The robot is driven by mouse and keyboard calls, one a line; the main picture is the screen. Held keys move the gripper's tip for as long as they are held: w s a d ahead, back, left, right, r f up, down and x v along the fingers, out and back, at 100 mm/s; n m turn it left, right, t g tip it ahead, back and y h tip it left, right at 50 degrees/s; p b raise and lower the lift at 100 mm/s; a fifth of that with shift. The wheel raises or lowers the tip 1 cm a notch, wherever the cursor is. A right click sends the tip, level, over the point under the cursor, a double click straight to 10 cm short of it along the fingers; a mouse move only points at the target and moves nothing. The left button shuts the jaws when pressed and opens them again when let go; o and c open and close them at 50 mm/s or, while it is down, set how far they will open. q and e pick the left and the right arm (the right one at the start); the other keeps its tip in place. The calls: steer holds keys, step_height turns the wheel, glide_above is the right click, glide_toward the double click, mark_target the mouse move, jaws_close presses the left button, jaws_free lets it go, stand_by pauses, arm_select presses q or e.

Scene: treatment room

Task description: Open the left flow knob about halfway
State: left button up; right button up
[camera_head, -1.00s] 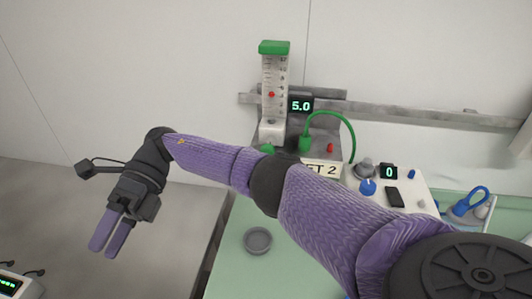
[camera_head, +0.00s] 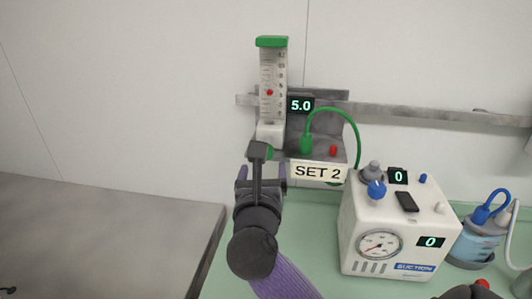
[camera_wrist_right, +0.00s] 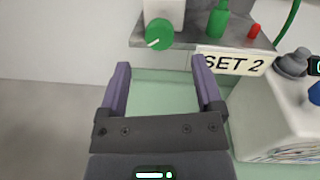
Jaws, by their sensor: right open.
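The left flow knob (camera_wrist_right: 159,34) is round and green with a white mark pointing left and slightly down. It sits under the flowmeter (camera_head: 273,80), a clear scaled tube with a green cap and a red ball about midway. In the head view the knob (camera_head: 269,152) is partly hidden by my wrist camera. A display (camera_head: 300,105) beside the tube reads 5.0. My right gripper (camera_head: 262,172) is open and empty, just below and in front of the knob. In the right wrist view its fingertips (camera_wrist_right: 160,65) straddle the knob's line, apart from it. My left gripper is out of view.
A "SET 2" sign (camera_head: 317,172) hangs on the shelf edge, right of the knob. A green hose (camera_head: 353,130) loops above it. A white suction unit (camera_head: 385,225) with a gauge stands at the right on the green counter (camera_head: 325,270). A wall rail (camera_head: 420,113) runs behind.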

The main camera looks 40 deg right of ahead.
steer(key=x, duration=0.8)
steer(key=shift+w+d+b, duration=0.2)
steer(key=shift+d+b, duration=0.1)
steer(key=shift+b, duration=0.15)
jaws_close()
steer(key=n+p, duration=0.1)
steer(key=p, duration=0.3)
steer(key=shift+r+n, duration=0.3)
steer(key=shift+r, duration=0.05)
steer(key=shift+f+p, duration=0.2)
steer(key=shift+p, duration=0.15)
steer(key=shift+f, duration=0.2)
jaws_free()
